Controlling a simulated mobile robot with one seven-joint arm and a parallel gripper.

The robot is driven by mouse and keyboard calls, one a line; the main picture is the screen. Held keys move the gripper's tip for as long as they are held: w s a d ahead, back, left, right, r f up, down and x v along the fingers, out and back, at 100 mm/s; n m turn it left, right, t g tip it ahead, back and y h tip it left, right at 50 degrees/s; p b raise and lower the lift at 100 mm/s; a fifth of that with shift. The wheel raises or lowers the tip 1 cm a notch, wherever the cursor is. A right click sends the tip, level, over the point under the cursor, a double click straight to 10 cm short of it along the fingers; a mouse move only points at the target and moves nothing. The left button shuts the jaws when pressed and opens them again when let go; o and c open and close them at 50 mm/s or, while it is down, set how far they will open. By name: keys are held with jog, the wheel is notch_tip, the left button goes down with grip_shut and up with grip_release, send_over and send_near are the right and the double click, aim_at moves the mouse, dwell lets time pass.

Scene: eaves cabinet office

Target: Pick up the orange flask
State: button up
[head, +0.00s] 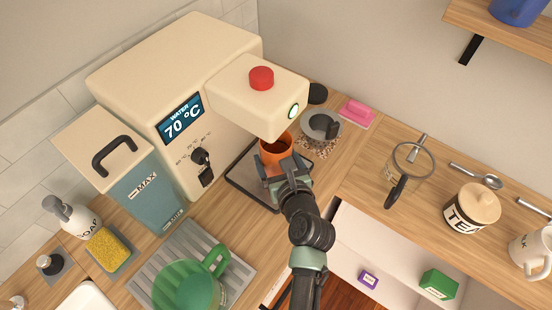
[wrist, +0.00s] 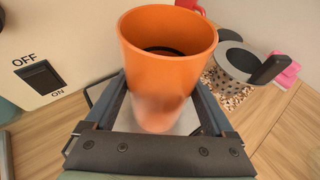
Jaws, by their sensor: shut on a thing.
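The orange flask (head: 274,152) is under the spout head of the cream water machine (head: 180,90), over its dark-edged drip tray (head: 236,183). In the wrist view the flask (wrist: 168,48) looks like an upright open cup with a dark inside. My gripper (head: 270,178) is shut on the flask, its fingers on either side of the lower part. The gripper also shows in the wrist view (wrist: 160,110). The flask's lower part is blurred in the wrist view, and my gripper hides it in the head view. I cannot tell whether the flask touches the tray.
A grey pot (head: 320,126) with a dark handle stands right behind the flask. The machine's overhang with a red button (head: 261,77) is close above. A glass jug (head: 410,160) and tea jar (head: 470,208) stand right. A green pitcher (head: 185,285) is front left. An open drawer (head: 350,235) lies below.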

aim_at(276, 150)
jog(key=shift+c, duration=1)
jog(key=shift+r, duration=0.1)
jog(key=shift+r, duration=0.5)
jog(key=s+d+r, duration=0.1)
jog(key=s+d, duration=0.1)
jog(key=s, duration=0.9)
jog(key=s+d+r, duration=0.1)
jog(key=s+d, duration=0.1)
jog(key=s, duration=1)
jog(key=shift+s+d+r+b, duration=0.15)
jog(key=shift+r+b, duration=0.05)
jog(key=shift+b, duration=0.2)
notch_tip(276, 150, up, 13)
jog(key=p, duration=1.6)
jog(key=shift+f, duration=0.2)
